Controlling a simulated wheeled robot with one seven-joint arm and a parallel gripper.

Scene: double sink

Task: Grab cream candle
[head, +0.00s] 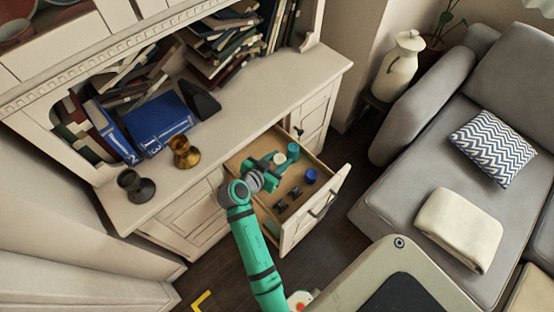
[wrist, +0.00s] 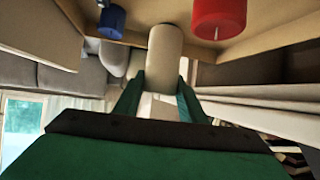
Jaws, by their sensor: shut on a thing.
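The cream candle (wrist: 165,48) is a plain pale cylinder between the two green fingers of my gripper (wrist: 161,78) in the wrist view. The fingers press on its sides near one end. In the head view my gripper (head: 281,159) is inside the open drawer (head: 262,146), and a small part of the cream candle (head: 279,158) shows there. I cannot tell whether the candle still touches the drawer floor.
A blue candle (head: 311,175) and several dark small items (head: 281,207) lie in the drawer. A red candle (wrist: 219,16) is close beside the cream one. The drawer front (head: 318,207) and walls surround my gripper. Brass (head: 185,152) and dark (head: 135,186) holders stand on the cabinet top.

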